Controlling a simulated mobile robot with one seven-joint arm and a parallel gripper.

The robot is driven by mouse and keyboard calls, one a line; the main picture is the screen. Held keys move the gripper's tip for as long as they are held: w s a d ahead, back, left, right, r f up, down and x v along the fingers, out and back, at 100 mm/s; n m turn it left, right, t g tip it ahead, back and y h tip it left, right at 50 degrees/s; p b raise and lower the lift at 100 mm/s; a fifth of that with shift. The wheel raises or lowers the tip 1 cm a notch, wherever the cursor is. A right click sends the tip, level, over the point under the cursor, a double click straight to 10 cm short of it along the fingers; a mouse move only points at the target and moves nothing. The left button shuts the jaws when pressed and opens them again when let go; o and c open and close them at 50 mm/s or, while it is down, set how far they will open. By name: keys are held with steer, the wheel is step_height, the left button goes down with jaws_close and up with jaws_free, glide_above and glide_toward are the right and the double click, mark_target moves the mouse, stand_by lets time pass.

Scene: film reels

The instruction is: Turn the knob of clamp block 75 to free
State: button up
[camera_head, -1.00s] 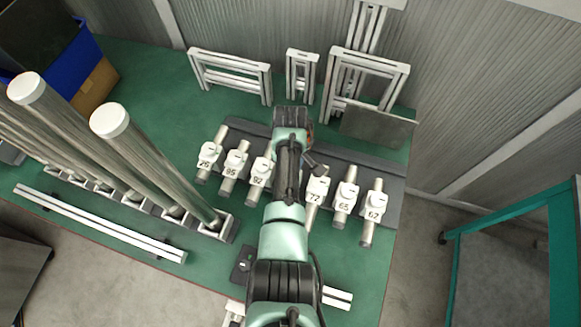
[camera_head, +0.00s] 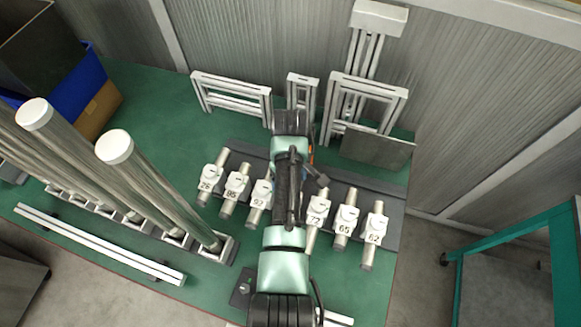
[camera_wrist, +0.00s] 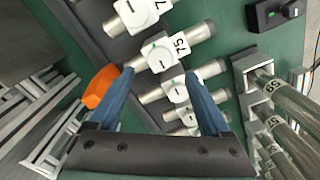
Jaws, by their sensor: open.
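Clamp block 75 is a white block on a grey metal rod, with its number label (camera_wrist: 182,46) readable in the wrist view. Its round white knob (camera_wrist: 160,54) carries a short dark bar on its face. In the head view my arm covers this block, between blocks 92 and 72. My gripper (camera_wrist: 158,74) is open and empty. Its two blue fingers point toward block 75, their tips just below the knob in the wrist view and one to each side. I cannot tell how far above the block they are.
Neighbouring blocks 92 (camera_head: 260,193) and 72 (camera_head: 316,211) stand close on either side in a row. Tall metal tubes (camera_head: 150,185) rise at left. Metal frames (camera_head: 232,92) stand behind. A dark switch box (camera_wrist: 273,13) and an orange piece (camera_wrist: 99,88) show in the wrist view.

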step_height(320, 180, up, 7)
stand_by(0.3)
stand_by(0.4)
